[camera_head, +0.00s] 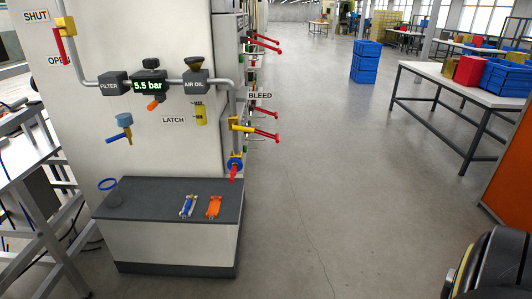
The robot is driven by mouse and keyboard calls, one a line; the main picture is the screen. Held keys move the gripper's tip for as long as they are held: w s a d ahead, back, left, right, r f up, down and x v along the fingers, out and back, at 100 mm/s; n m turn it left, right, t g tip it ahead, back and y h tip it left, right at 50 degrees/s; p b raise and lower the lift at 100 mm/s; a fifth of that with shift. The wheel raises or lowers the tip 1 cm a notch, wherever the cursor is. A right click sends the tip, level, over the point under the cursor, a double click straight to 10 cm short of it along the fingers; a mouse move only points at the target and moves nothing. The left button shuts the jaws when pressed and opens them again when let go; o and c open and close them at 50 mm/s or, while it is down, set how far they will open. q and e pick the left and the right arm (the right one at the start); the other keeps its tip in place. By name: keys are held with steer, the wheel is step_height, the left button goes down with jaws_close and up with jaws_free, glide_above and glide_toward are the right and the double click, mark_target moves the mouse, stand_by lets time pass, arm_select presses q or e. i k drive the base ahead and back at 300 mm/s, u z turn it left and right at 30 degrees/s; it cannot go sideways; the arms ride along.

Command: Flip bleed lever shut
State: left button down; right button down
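The BLEED label (260,96) is on the right side of the white machine panel. Below it, a yellow valve body (237,124) sits on the grey down-pipe. A red lever (264,136) points right and slightly down beside this valve; similar red levers behind it make it hard to tell which belongs to it. A blue fitting (235,162) with a red tip (233,173) is at the pipe's lower end. Neither of my grippers is in view.
A gauge (149,86) reads 5.5 bar. A red lever (59,45) hangs from the upper-left valve, near OPEN. A grey-topped ledge (155,208) bears a cup (109,192), a blue-and-white item (188,206) and an orange item (214,206).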

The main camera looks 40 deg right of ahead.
mark_target(235, 127)
steer(key=u, duration=0.05)
steer(key=k, duration=0.65)
steer(key=z, duration=1.15)
steer(key=i, duration=1.85)
steer(key=u, duration=0.85)
